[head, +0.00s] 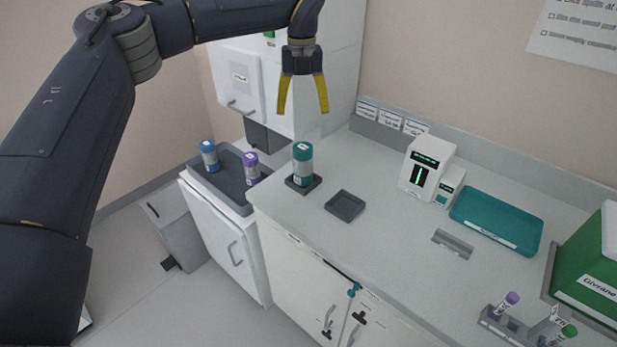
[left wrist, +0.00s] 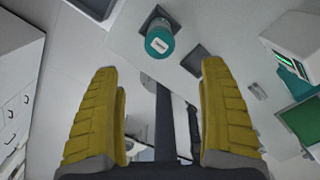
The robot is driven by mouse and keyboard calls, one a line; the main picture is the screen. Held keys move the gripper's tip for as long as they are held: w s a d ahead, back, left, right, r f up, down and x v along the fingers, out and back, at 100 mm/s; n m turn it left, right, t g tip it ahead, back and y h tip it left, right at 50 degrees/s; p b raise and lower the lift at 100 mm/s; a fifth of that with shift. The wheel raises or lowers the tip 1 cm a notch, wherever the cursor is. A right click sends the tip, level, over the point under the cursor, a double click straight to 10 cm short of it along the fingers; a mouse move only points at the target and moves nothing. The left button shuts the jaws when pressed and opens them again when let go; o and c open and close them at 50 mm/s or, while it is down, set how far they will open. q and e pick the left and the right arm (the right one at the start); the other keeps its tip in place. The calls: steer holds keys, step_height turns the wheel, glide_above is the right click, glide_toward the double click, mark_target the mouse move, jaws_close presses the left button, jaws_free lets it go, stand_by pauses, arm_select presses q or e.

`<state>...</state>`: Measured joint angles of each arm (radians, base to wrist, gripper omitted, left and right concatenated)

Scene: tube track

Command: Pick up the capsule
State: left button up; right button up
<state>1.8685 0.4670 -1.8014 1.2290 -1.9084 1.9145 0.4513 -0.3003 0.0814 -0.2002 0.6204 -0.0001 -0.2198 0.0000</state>
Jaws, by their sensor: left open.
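A capsule with a teal cap and clear body (head: 303,165) stands upright on a small dark square base (head: 304,185) near the counter's left end. In the left wrist view its round teal top (left wrist: 160,42) shows ahead, between the lines of my fingers. Two more capsules, one blue-capped (head: 209,155) and one purple-capped (head: 252,168), stand on a dark tray at the left. My left gripper (head: 304,108) has yellow fingers spread apart. It hangs empty above the teal capsule, fingers pointing down and clear of it. My right gripper is not in view.
An empty dark square holder (head: 345,205) lies right of the teal capsule. A white device with a green display (head: 426,168), a teal tray (head: 496,222), a tube rack (head: 505,325) and a green box (head: 592,265) stand further right. A white cabinet (head: 280,75) rises behind.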

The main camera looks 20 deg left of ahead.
mark_target(303, 158)
arm_select(q)
step_height(303, 158, down, 17)
steer(key=shift+s, duration=0.15)
stand_by(0.8)
steer(key=c, duration=1.5)
